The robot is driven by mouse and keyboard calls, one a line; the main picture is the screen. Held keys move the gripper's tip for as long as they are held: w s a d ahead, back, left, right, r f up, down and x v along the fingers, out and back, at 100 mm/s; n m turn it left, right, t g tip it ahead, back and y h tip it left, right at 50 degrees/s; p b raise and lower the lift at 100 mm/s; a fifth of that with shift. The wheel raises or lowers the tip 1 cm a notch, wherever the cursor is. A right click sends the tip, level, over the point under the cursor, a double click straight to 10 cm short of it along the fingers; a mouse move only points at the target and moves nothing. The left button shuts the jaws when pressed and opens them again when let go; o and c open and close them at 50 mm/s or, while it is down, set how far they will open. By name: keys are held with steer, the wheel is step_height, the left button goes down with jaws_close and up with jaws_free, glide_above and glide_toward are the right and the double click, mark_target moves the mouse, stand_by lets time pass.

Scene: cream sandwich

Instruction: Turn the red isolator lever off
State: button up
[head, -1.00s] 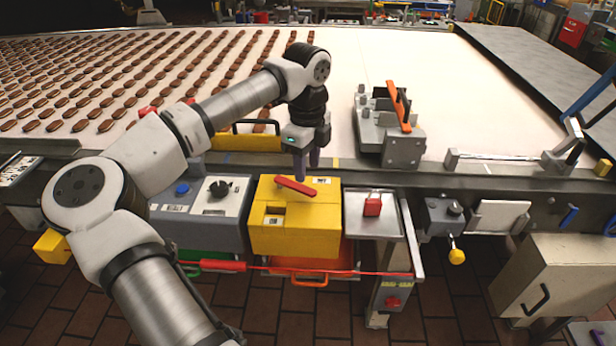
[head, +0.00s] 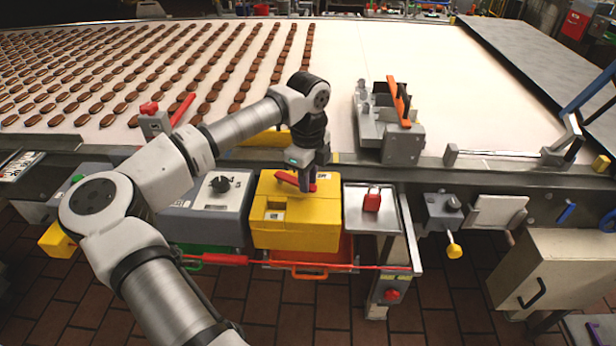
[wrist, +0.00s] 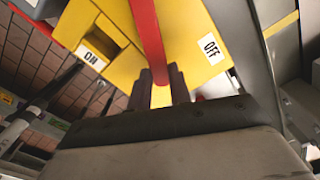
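The red isolator lever (head: 287,178) lies across the top of the yellow box (head: 296,234). In the wrist view the lever (wrist: 146,30) runs down from the top edge, between a white ON label (wrist: 91,56) on the left and an OFF label (wrist: 211,48) on the right. My gripper (head: 306,186) is low over the lever's right part and points down. In the wrist view the two dark fingertips of my gripper (wrist: 159,82) stand either side of the lever's near end. I cannot tell whether they press on it.
A red padlock (head: 372,200) sits on a metal tray (head: 357,226) right of the box. A grey box with a black knob (head: 221,184) stands to its left. Behind runs a pale conveyor (head: 345,60) with rows of brown biscuits and a grey fixture with an orange handle (head: 398,100).

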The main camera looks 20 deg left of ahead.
jaws_close()
steer(key=shift+w+f+n+b, duration=0.3)
steer(key=shift+n+b, duration=0.1)
steer(key=shift+b, duration=0.4)
steer(key=w+n+b, duration=0.1)
steer(key=n+b, duration=0.1)
steer(key=shift+w+b, duration=0.2)
steer(key=shift+b, duration=0.15)
steer(key=shift+w+r+n+b, duration=0.1)
steer(key=shift+w+n+b, duration=0.5)
steer(key=shift+n+b, duration=0.3)
steer(key=shift+w+a+r+n, duration=0.1)
steer(key=shift+w+r+n, duration=0.2)
steer(key=shift+n, duration=0.2)
steer(key=o, duration=0.9)
jaws_free()
steer(key=shift+c, duration=0.2)
steer(key=shift+f, duration=0.1)
